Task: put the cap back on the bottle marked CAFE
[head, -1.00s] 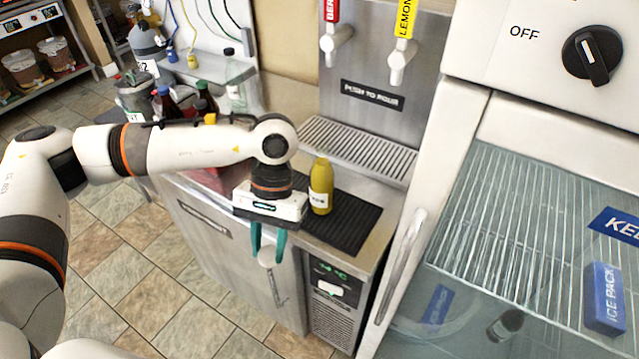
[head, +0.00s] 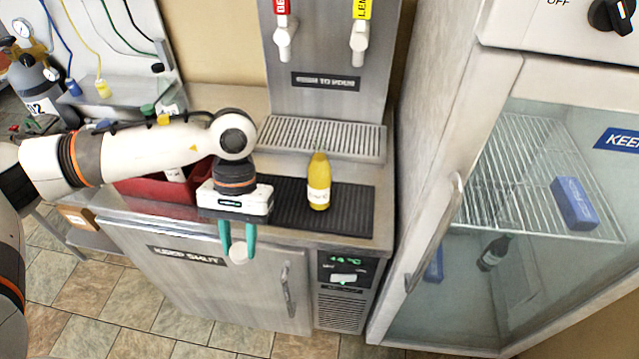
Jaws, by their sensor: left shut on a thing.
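My left gripper (head: 238,248) points down in front of the counter edge. Its teal fingers are shut on a small round whitish thing (head: 238,254), which looks like a cap. A yellow bottle (head: 319,182) with a white label stands upright on the black ribbed mat (head: 352,209), to the right of the gripper and apart from it. Its label is too small to read. A dark bottle (head: 493,253) with a pale label shows behind the glass of the cooler; its label cannot be read either. My right gripper is not in view.
A tap tower with a drip grate (head: 330,138) stands behind the mat. A red crate (head: 150,187) is partly hidden by my left arm. The glass-door cooler (head: 455,190) with a long handle stands at the right. The mat right of the yellow bottle is clear.

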